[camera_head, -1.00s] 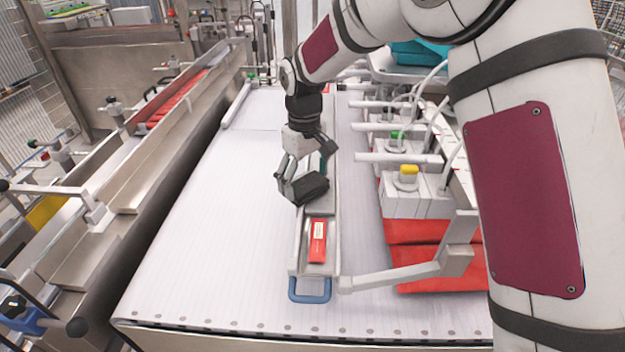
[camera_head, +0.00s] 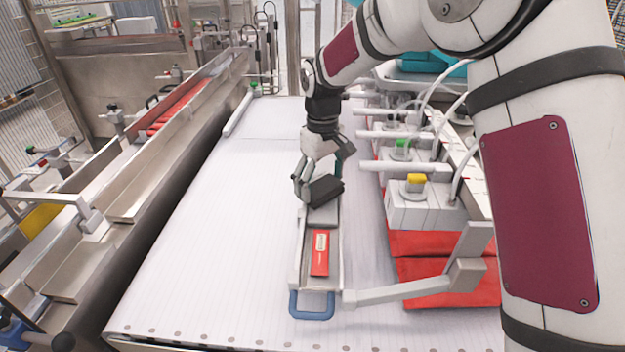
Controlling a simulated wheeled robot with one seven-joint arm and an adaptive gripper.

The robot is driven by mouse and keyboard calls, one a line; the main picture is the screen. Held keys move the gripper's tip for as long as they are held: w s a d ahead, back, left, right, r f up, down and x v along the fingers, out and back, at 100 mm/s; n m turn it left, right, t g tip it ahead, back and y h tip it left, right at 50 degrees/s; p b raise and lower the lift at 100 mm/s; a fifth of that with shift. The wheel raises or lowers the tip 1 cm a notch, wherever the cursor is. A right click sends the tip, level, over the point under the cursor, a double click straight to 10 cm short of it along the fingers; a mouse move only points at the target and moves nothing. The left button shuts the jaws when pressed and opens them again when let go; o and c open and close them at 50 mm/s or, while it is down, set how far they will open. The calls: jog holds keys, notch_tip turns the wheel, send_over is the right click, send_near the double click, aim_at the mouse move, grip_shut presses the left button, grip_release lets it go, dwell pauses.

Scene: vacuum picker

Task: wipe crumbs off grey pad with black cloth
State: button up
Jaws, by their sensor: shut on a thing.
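My gripper (camera_head: 312,187) is shut on a black cloth (camera_head: 326,190), a dark folded block at its fingertips. The cloth is over the grey pad (camera_head: 323,214), whose near part shows below it. I cannot tell whether the cloth touches the pad. The pad lies in a narrow metal tray (camera_head: 296,262) on the white belt. No crumbs can be made out, and the far part of the pad is hidden behind the cloth and gripper.
A red packet (camera_head: 320,254) lies in the tray's near part, by a blue handle (camera_head: 311,305). White units with yellow and green knobs (camera_head: 416,182) and red packs (camera_head: 440,270) stand close on the right. The white belt (camera_head: 210,230) is clear on the left.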

aim_at(337, 185)
jog(key=shift+s+d+f+p, duration=0.15)
jog(key=shift+d+p, duration=0.15)
jog(key=shift+d, duration=1.7)
jog(key=shift+a, duration=0.1)
jog(key=shift+a+f+b, duration=0.1)
jog(key=shift+a+b, duration=0.4)
jog(key=shift+a, duration=0.55)
jog(key=shift+a+b, duration=0.45)
jog(key=shift+a, duration=1.85)
jog(key=shift+r, duration=0.2)
jog(key=shift+w, duration=0.2)
jog(key=shift+r+p, duration=0.7)
jog(key=shift+r, duration=2.35)
jog(key=shift+r, duration=0.1)
